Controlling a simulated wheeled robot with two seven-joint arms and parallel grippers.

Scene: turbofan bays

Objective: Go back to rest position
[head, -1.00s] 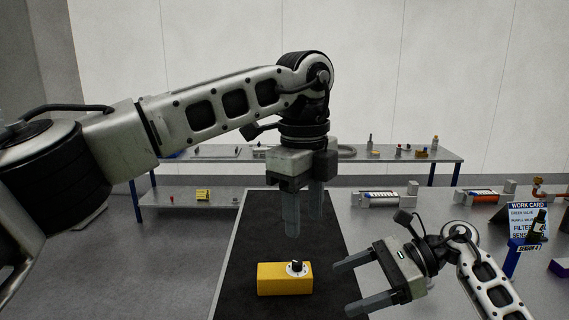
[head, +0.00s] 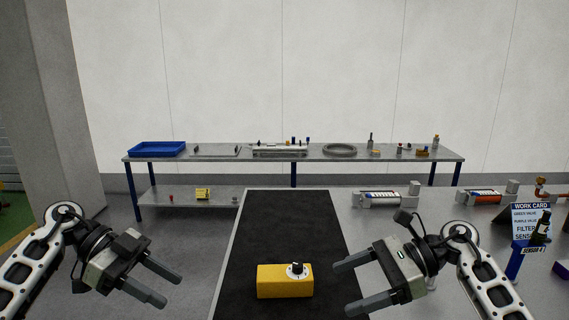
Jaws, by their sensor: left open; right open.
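My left gripper (head: 158,283) is open and empty at the lower left, left of the black mat and apart from everything. My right gripper (head: 350,284) is open and empty at the lower right, its fingers pointing left over the mat's right edge. A yellow block (head: 284,282) with a black knob on a white disc (head: 296,269) sits on the black mat (head: 290,220) between the two grippers. Neither gripper touches it.
A work card (head: 531,222) and a sensor stand (head: 515,262) are at the right on the grey table (head: 350,215). Cylindrical units (head: 384,198) lie at its back. A far bench (head: 400,155) holds a blue tray (head: 157,149) and several parts.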

